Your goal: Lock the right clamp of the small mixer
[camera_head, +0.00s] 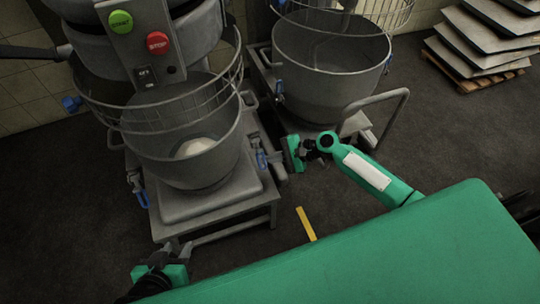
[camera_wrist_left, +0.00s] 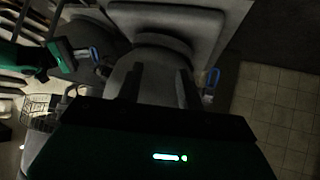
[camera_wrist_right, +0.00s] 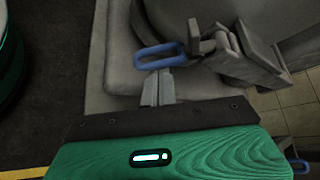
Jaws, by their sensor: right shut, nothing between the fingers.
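The small mixer's steel bowl (camera_head: 185,165) stands on its grey base, with pale dough inside. Its right clamp (camera_head: 261,158) has a blue loop handle on a grey metal bracket. In the right wrist view the blue handle (camera_wrist_right: 160,55) sticks out to the left of the bracket. My right gripper (camera_head: 283,152) is at the mixer's right side. Its fingers (camera_wrist_right: 157,86) are shut and empty, with their tips close to the blue handle; contact cannot be told. My left gripper (camera_wrist_left: 158,86) is open and empty, low in front of the mixer. The left clamp (camera_head: 142,198) also has a blue handle.
A second mixer bowl (camera_head: 330,65) with a wire guard stands behind to the right, beside a grey tubular handle (camera_head: 378,100). Stacked boards on a pallet (camera_head: 480,72) are at the far right. Dark floor with a yellow strip (camera_head: 306,224) is open between.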

